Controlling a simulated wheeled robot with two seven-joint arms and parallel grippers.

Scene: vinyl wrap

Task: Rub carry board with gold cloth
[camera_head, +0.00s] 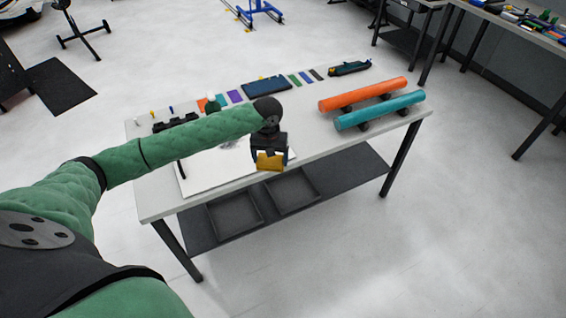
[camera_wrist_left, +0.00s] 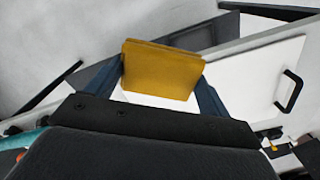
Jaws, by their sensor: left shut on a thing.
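The carry board is a white panel (camera_head: 205,172) lying on the table, with a dark handle at its left edge. In the left wrist view the board (camera_wrist_left: 252,82) shows beside and behind the cloth, with its black handle at the right. My left gripper (camera_head: 270,152) is shut on the gold cloth (camera_head: 270,161), which is a folded pad. The cloth (camera_wrist_left: 162,70) fills the space between the fingers in the left wrist view. The gripper is over the board's right end, near the table's front edge. I cannot tell whether the cloth touches the board. My right gripper is not in view.
The table (camera_head: 330,145) also bears an orange roll (camera_head: 363,94) and a teal roll (camera_head: 380,109) at the right. A dark blue case (camera_head: 267,88), colour swatches and a dark tool (camera_head: 349,68) lie along the back. Two dark trays (camera_head: 236,214) sit on the lower shelf.

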